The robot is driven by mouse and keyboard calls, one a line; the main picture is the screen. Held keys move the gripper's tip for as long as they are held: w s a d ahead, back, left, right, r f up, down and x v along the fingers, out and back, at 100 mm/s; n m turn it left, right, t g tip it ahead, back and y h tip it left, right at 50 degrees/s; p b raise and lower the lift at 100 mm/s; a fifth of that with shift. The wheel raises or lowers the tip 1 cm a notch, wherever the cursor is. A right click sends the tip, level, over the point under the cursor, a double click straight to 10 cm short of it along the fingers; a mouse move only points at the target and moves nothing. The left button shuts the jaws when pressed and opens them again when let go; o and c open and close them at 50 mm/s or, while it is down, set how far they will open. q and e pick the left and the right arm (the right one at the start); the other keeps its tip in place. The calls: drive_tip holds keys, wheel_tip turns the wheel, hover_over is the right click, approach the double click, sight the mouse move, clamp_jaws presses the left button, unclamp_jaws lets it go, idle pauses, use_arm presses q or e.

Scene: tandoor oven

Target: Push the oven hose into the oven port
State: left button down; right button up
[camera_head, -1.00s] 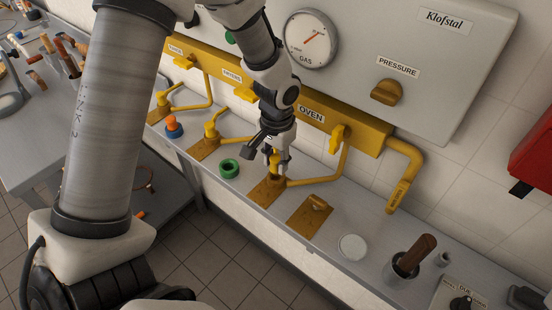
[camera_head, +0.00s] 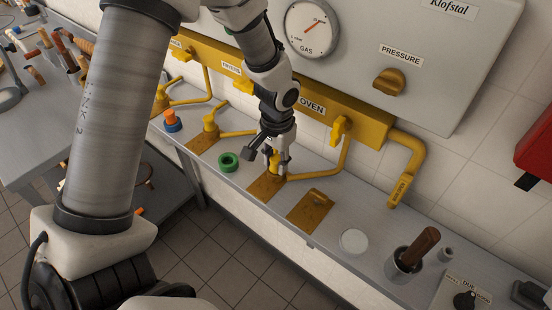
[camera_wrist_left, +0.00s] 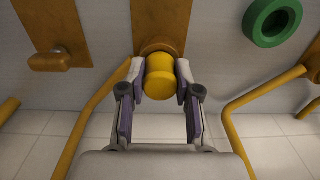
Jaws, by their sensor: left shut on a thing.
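My left gripper (camera_head: 277,168) is shut on a yellow cylindrical hose end (camera_wrist_left: 160,75). It holds this piece at the brown port plate (camera_head: 262,189) on the grey shelf, below the OVEN label (camera_head: 312,107). In the left wrist view the yellow piece sits between both fingers, in front of a round brown collar (camera_wrist_left: 158,46) on the plate. I cannot tell how deep it sits in the collar. A yellow pipe (camera_head: 325,175) runs beside the plate up toward the oven valve (camera_head: 340,129). My right gripper is not in view.
A second brown plate with a handle (camera_head: 311,211) lies to the right. A green ring (camera_head: 228,162) lies to the left. A white disc (camera_head: 354,241) and a grey cup with a brown handle (camera_head: 405,262) stand further right. The wall panel with a gauge (camera_head: 312,27) rises behind.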

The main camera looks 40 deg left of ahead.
use_arm(q)
drive_tip(key=c, duration=0.7)
unclamp_jaws()
drive_tip(key=shift+c, duration=0.2)
wheel_tip(320, 180, up, 8)
drive_tip(key=p, duration=0.7)
drive_tip(key=shift+p, duration=0.3)
drive_tip(key=shift+s+d, duration=0.1)
drive_tip(key=shift+f, duration=0.1)
